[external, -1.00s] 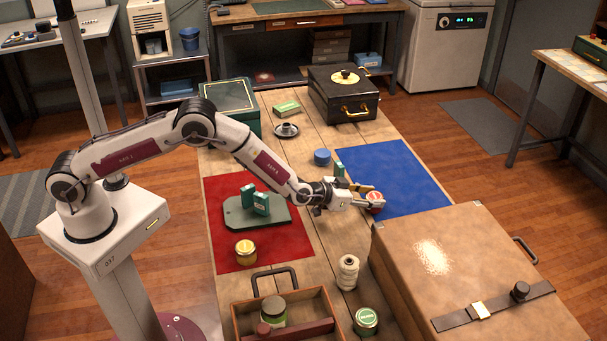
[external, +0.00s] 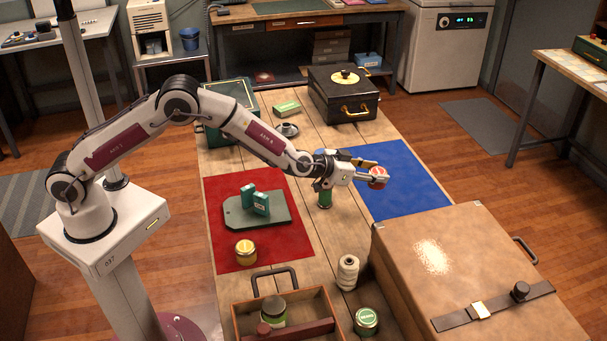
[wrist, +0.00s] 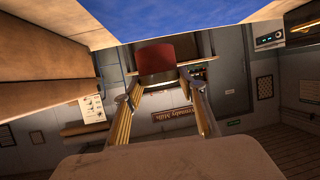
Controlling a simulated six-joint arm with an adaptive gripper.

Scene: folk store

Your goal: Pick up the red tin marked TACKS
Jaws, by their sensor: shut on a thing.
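The red tin (external: 378,178) is between the fingertips of my gripper (external: 372,172), which is shut on it. The gripper holds it in the air above the blue mat (external: 405,165). In the wrist view the tin (wrist: 169,57) shows as a plain red shape at the far end of the two fingers (wrist: 166,92). A pale label shows on the tin in the external view, but its lettering is too small to read.
A large tan case (external: 470,265) stands right in front of the blue mat. A green cylinder (external: 325,198) stands under my wrist. A red mat (external: 225,190) carries a green board (external: 243,215) with small boxes. A black box (external: 343,100) stands at the back.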

